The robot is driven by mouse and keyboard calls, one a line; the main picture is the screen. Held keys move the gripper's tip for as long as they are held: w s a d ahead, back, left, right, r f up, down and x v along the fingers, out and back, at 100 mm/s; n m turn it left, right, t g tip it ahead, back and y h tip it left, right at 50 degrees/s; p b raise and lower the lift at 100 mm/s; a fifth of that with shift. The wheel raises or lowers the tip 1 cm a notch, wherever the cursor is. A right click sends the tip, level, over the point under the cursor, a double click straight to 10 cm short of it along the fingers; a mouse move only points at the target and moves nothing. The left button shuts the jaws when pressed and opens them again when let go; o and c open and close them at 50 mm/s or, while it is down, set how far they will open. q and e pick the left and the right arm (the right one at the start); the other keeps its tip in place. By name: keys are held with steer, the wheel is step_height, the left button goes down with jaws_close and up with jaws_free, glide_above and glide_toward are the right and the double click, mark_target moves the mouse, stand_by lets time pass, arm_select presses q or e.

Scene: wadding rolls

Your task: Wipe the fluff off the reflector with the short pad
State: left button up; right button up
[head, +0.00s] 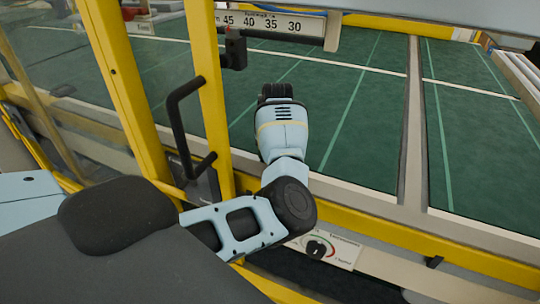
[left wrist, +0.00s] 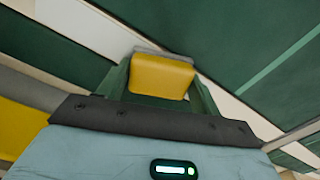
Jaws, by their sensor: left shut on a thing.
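My left arm reaches out over the green bed in the head view, with its gripper (head: 275,92) at the far end. Its fingertips are hidden there by the wrist. In the left wrist view the left gripper (left wrist: 162,88) is shut on a short yellow pad (left wrist: 162,78) with a grey edge, held between the two fingers. A pale strip and green surface lie beyond the pad. I cannot make out the reflector or any fluff in either view. My right gripper is not in view.
A yellow post (head: 212,100) with a black handle (head: 180,115) stands just left of my arm. A grey beam (head: 413,130) crosses the green bed (head: 340,120) on the right. A panel with a dial (head: 318,248) sits below my forearm.

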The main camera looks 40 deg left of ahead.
arm_select(q)
steer(key=shift+d, duration=0.3)
steer(key=shift+f, duration=0.1)
steer(key=shift+w+d+f, duration=0.1)
steer(key=shift+w+d, duration=0.15)
steer(key=shift+d, duration=0.65)
steer(key=shift+w+d+f+b, duration=0.1)
steer(key=shift+w+d+b, duration=0.05)
steer(key=shift+d+b, duration=0.45)
steer(key=shift+d, duration=0.25)
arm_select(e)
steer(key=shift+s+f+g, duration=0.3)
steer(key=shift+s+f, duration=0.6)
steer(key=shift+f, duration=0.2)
arm_select(q)
steer(key=shift+w+r+p, duration=0.1)
steer(key=shift+r+p, duration=0.45)
steer(key=shift+r, duration=2.7)
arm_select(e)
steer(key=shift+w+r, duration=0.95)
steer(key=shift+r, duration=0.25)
